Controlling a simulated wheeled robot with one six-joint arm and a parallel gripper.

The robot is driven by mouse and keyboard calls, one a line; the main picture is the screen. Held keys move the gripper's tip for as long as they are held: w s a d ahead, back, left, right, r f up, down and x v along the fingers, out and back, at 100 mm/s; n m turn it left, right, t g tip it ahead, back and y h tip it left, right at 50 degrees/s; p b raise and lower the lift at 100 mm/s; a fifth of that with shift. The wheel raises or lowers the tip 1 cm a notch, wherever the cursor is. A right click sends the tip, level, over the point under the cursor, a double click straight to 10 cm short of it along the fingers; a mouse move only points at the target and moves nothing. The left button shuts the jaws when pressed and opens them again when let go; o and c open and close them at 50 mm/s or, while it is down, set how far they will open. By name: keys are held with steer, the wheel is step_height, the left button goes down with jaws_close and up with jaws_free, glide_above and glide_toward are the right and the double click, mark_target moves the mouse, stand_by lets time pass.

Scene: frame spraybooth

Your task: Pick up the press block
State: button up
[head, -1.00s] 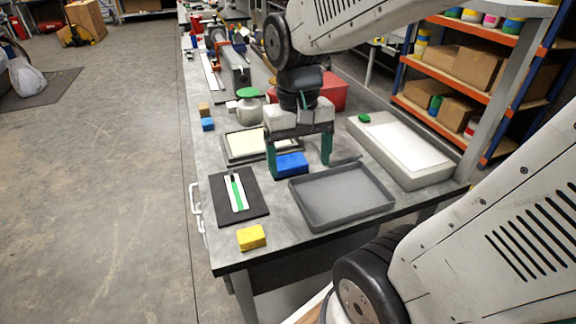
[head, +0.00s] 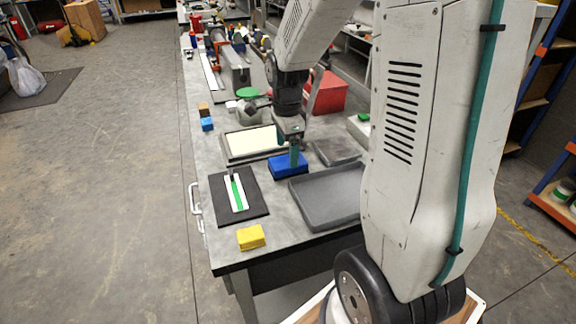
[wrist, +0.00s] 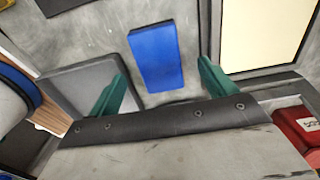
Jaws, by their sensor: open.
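A blue block (head: 288,170), the one I take as the press block, lies flat on the grey workbench between the framed cream panel and the dark tray. In the wrist view the blue block (wrist: 156,56) is long and rectangular, ahead of the fingertips and between their lines. My gripper (head: 294,160) is over the block in the head view, with its green fingers nearly in line. My gripper (wrist: 162,80) is open and empty in the wrist view, one finger either side. Exact height above the block is hard to tell.
A dark grey tray (head: 325,200) lies close at right of the block, and a cream framed panel (head: 250,142) at left. A black mat (head: 258,200) with a green-and-white strip and a yellow block (head: 251,237) are nearer. A red box (head: 328,92) stands behind.

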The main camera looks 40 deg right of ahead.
mark_target(288, 160)
step_height(288, 160, down, 5)
steer(key=shift+s+d+r, duration=0.1)
steer(key=shift+d, duration=0.05)
steer(key=c, duration=1.2)
steer(key=shift+o, duration=0.2)
steer(key=shift+r, duration=0.1)
